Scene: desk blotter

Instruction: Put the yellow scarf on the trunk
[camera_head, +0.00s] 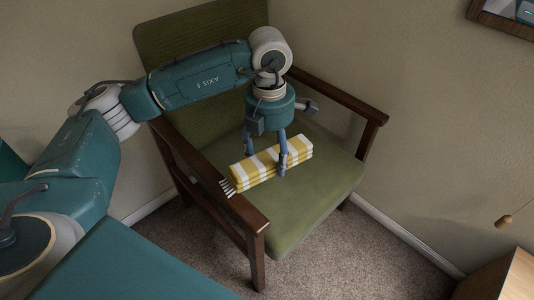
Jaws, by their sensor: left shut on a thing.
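A folded yellow-and-white striped scarf (255,171) with pale fringe lies on the green seat of an armchair, near the chair's left armrest. My left gripper (266,160) points down over it, with its blue fingers on either side of the folded stack. It is shut on the scarf, which still seems to rest on or very close to the seat. No trunk can be made out in this view. My right gripper is not in view.
The armchair (328,193) has dark wooden armrests on both sides and a tall green back behind my arm. A wooden piece of furniture (508,280) stands at the lower right. A framed picture (505,17) hangs at the top right. Carpet (345,262) is clear in front.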

